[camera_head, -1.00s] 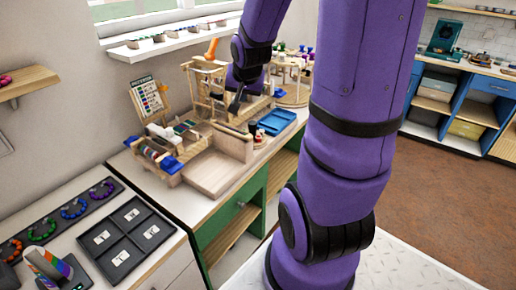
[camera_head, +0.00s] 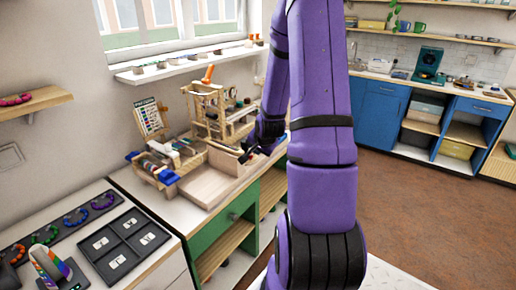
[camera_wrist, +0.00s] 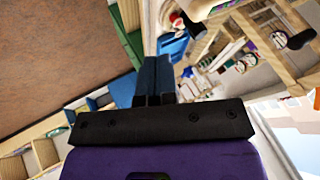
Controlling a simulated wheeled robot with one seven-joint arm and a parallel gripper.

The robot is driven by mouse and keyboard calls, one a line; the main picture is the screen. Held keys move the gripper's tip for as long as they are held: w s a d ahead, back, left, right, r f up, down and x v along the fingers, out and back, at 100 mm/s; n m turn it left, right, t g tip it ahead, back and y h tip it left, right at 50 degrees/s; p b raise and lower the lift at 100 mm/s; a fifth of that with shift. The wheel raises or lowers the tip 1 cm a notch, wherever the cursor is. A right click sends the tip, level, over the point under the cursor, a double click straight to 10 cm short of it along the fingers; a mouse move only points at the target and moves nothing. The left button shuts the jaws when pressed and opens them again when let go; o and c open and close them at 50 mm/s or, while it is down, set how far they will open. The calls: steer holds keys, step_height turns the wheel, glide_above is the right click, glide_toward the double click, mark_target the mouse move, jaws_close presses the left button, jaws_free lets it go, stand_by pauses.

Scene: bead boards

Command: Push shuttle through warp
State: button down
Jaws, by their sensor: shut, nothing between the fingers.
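A wooden loom-like frame (camera_head: 208,112) with an orange-topped part stands on the counter by the wall; its wooden bars also show in the wrist view (camera_wrist: 287,62). I cannot make out the shuttle or the warp threads for certain. My gripper (camera_head: 243,157) is low at the counter's front side, to the right of and in front of the frame, near the back right of a wooden box. In the wrist view the two dark fingers (camera_wrist: 154,72) are together and empty. A blue tray (camera_wrist: 174,46) lies just beyond the fingertips.
The open wooden box (camera_head: 207,186) sits at the counter's front edge. Left of it is a rack with blue ends (camera_head: 157,172), and behind that a pattern card (camera_head: 149,117). A dark compartment tray (camera_head: 125,243) lies at lower left. The floor on the right is clear.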

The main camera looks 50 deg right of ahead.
steer(key=w+d+f, duration=0.1)
steer(key=w+f, duration=0.4)
steer(key=w, duration=0.2)
steer(key=shift+w+d+f, duration=0.15)
steer(key=shift+w+d, duration=0.05)
steer(key=shift+d, duration=0.15)
